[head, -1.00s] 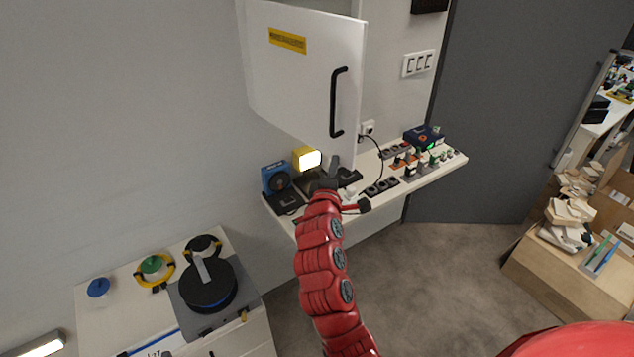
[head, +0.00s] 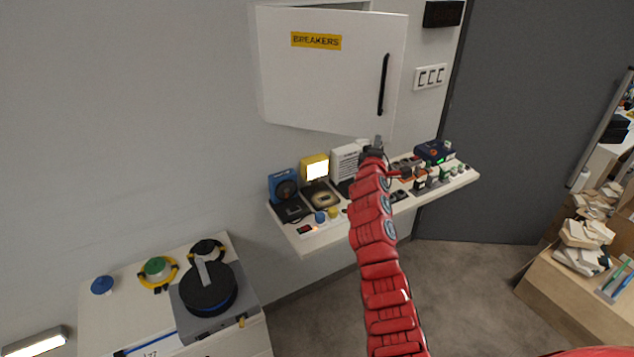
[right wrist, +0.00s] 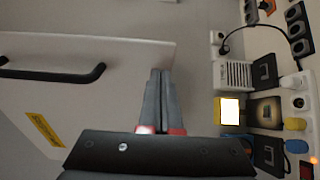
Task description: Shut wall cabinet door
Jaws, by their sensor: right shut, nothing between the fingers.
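The white wall cabinet door (head: 330,75) carries a yellow BREAKERS label (head: 316,40) and a black bar handle (head: 383,84). It stands partly open, with a dark gap along its top edge. My right gripper (head: 377,143) is at the door's lower right corner, just below the handle. In the right wrist view the shut fingers (right wrist: 160,90) lie beside the door's edge (right wrist: 150,48), with the handle (right wrist: 60,74) to their left. Whether they touch the door cannot be told. My left gripper is not in view.
Below the door, a wall shelf (head: 320,240) holds a blue device (head: 284,186), a lit yellow lamp (head: 316,168) and several sockets and plugs. A white cabinet with a black reel (head: 208,288) stands at lower left. A wooden crate (head: 560,285) is at right.

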